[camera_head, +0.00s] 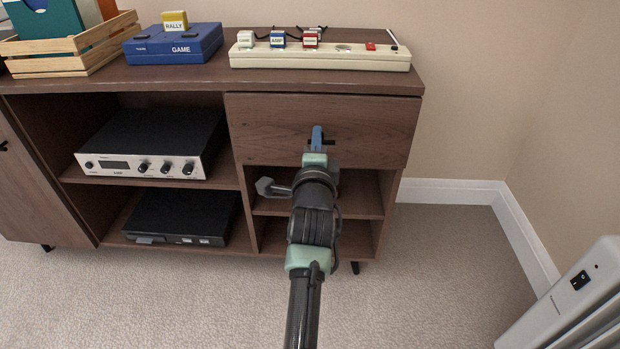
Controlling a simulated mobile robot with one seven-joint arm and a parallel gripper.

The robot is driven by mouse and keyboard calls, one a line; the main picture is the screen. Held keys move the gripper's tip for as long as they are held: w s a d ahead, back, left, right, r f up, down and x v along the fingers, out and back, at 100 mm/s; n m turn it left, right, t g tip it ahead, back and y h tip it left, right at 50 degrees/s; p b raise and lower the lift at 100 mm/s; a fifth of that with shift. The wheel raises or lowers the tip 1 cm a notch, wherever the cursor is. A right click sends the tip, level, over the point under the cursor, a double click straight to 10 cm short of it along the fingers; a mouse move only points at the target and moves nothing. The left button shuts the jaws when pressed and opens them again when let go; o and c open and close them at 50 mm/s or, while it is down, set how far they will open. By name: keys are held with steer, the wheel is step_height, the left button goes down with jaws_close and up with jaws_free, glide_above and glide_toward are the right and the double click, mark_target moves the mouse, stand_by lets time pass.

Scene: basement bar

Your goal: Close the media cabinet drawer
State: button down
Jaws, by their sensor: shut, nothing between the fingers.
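The media cabinet (215,77) is dark brown wood and stands against the wall. Its drawer (375,129) is at the upper right; the front looks close to flush with the cabinet, and any small gap is hard to judge. A small dark handle (330,141) shows at the middle of the drawer front, partly hidden by my gripper. My gripper (317,130) is shut and empty, with its blue fingertips at the drawer front by the handle. I cannot tell whether they touch it. My arm hides part of the open shelves below.
A power strip (384,62) with several plugs, a blue game box (170,48) and a wooden crate (98,56) stand on top. A silver amplifier (150,145) and black player (180,217) fill the left shelves. A white heater (570,300) stands at the lower right; carpet between is clear.

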steer(key=s+p, duration=0.3)
steer(key=s, duration=0.6)
steer(key=s+d+r+n+t+p, duration=0.15)
steer(key=r+n, duration=0.25)
steer(key=r, duration=0.9)
steer(key=s+r+n+t, duration=0.3)
steer(key=r+n, duration=0.1)
steer(key=r, duration=0.8)
steer(key=s+r+n+t, duration=0.5)
steer(key=s+r+n, duration=0.5)
steer(key=s+r, duration=0.95)
step_height(320, 180, up, 38)
steer(key=w+p, duration=0.2)
steer(key=p, duration=3.6)
steer(key=shift+w+p, duration=0.2)
steer(key=shift+p, duration=0.1)
